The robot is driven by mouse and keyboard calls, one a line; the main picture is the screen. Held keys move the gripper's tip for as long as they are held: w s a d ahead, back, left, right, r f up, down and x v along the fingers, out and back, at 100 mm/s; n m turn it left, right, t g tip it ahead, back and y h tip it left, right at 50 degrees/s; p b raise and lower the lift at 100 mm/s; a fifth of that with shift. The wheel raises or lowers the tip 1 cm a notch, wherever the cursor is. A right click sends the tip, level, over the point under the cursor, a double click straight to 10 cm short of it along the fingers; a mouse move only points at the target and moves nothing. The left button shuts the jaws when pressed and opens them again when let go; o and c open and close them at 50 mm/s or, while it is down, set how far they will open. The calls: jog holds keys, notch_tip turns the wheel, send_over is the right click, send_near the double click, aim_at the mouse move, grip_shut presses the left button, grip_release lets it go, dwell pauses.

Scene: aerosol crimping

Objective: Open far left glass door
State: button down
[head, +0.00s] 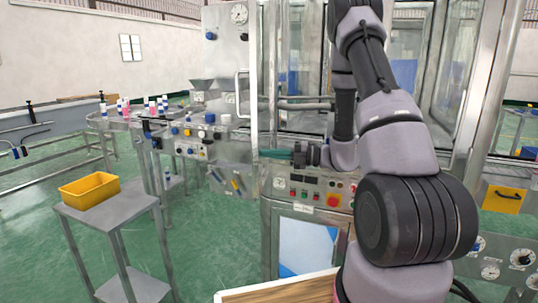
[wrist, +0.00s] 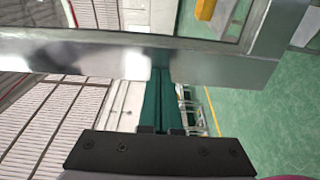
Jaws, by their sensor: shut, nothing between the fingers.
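The far left glass door (head: 253,80) shows as a narrow metal frame, almost edge-on, with a white bar handle (head: 241,95) on its left side. How far it stands open is hard to tell. My gripper (head: 275,154) has teal fingers, held level at the door's lower corner. In the wrist view, the door's metal frame (wrist: 90,58) crosses the picture, with its corner at the right. The teal fingers of my gripper (wrist: 162,85) are together and empty, reaching the frame's edge. Their tips are partly hidden there, and I cannot tell whether they touch it.
The control panel (head: 310,193) with its red button lies just below my gripper. A grey cart (head: 120,212) with a yellow bin (head: 89,190) stands at the left. A conveyor machine (head: 190,148) stands behind. Green floor is free between cart and machine.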

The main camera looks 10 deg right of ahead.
jog(key=w+x, duration=0.1)
jog(key=x, duration=1.4)
jog(key=shift+w, duration=0.1)
